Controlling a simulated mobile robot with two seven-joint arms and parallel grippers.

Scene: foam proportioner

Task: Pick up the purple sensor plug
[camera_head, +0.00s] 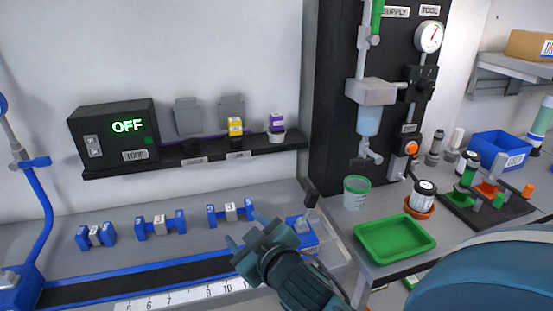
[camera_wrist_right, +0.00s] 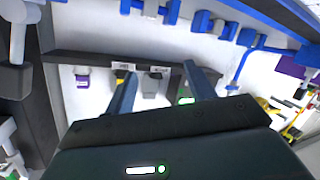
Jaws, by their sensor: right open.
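The purple sensor plug (camera_head: 277,122) stands upright in a pale round holder at the right end of the dark wall shelf. It also shows in the right wrist view as a small purple block (camera_wrist_right: 82,80), left of the fingers. My right gripper (camera_head: 247,232) is open and empty, in front of and below the shelf, well apart from the plug. Its two fingers also show in the right wrist view (camera_wrist_right: 160,72). My left gripper is not in view.
A yellow plug (camera_head: 235,127) stands left of the purple one on the shelf (camera_head: 190,150). A black box reading OFF (camera_head: 115,135) is further left. A dark panel with pipes (camera_head: 335,90) rises right of the shelf. A green tray (camera_head: 395,240) and a cup (camera_head: 355,192) stand at right.

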